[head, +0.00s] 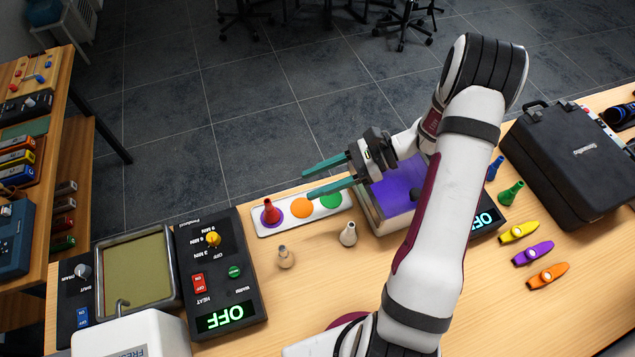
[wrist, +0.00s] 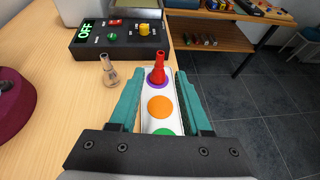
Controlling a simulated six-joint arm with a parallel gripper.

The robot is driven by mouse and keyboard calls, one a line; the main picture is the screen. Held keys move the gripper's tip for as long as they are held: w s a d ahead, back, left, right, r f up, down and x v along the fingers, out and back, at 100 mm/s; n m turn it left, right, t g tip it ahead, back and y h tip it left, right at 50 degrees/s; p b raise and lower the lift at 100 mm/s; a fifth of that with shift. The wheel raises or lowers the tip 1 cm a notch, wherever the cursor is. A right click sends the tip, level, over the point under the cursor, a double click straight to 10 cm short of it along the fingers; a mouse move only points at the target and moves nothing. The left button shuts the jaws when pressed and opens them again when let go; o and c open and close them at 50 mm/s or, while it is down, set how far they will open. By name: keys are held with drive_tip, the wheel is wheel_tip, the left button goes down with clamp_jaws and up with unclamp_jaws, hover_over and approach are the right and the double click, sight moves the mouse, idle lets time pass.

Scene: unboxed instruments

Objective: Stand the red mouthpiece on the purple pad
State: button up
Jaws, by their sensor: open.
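The red mouthpiece (head: 269,212) stands upright on the purple pad (head: 279,219) at the left end of a white strip (head: 317,213). In the wrist view the red mouthpiece (wrist: 158,66) stands beyond my fingertips, with a rim of the purple pad (wrist: 150,82) around its base. My gripper (head: 307,186) is open and empty, raised above the strip and back from the mouthpiece. Its two teal fingers also show in the wrist view (wrist: 159,76), on either side of the strip, with nothing between them.
The strip also has an orange pad (head: 302,208) and a green pad (head: 331,200), both bare. A black control box (head: 222,285) is left; a purple-lit basin (head: 390,192) is right.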

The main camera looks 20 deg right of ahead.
drive_tip(key=s+a+r+n+g+h, duration=0.4)
drive_tip(key=s+a+r+n, duration=0.2)
drive_tip(key=r, duration=0.2)
drive_tip(key=s+r+n+t+h, duration=0.2)
drive_tip(key=s+r+n+h, duration=0.2)
drive_tip(key=s, duration=0.9)
drive_tip(key=n+h, duration=0.3)
drive_tip(key=shift+s+a+n+h, duration=0.3)
drive_tip(key=shift+s+a+n, duration=0.05)
drive_tip(key=shift+a+n, duration=0.05)
drive_tip(key=shift+r, duration=0.1)
